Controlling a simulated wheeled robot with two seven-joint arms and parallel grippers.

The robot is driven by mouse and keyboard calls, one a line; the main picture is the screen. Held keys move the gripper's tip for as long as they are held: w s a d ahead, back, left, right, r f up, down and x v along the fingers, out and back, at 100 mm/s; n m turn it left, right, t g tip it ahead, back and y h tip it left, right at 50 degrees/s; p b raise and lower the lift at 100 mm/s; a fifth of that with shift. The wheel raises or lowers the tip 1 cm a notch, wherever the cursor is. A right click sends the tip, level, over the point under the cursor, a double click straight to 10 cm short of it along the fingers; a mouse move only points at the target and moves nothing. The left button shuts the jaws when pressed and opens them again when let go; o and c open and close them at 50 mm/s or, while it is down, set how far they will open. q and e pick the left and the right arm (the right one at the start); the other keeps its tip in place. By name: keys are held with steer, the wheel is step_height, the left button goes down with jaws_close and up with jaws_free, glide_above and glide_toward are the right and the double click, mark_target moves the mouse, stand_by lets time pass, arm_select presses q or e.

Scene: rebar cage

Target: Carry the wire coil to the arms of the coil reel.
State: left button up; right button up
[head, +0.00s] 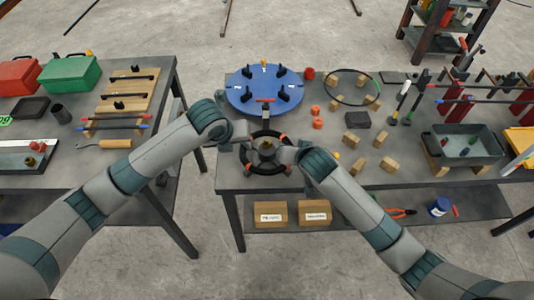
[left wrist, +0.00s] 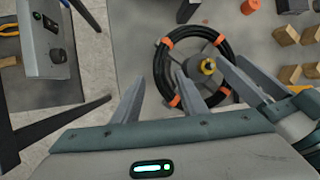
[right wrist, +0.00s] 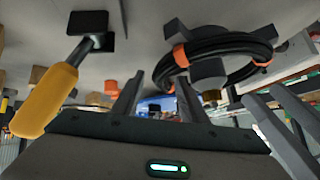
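The wire coil (head: 247,163), a black ring with orange bands, lies at the near edge of the right table around a grey hub with a yellow top. Contact cannot be told.
Wooden blocks (head: 351,140), orange pieces (head: 317,123) and a thin black hoop (head: 330,91) lie right of the reel. A grey tray (head: 470,158) stands farther right. A yellow handle (right wrist: 45,100) is near my right gripper. The left table (head: 70,165) is separated by a gap.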

arm_select(q)
steer(key=v, duration=0.7)
steer(key=shift+r, duration=0.25)
steer(key=shift+s+a, duration=0.1)
arm_select(e)
steer(key=v, duration=1.2)
stand_by(0.4)
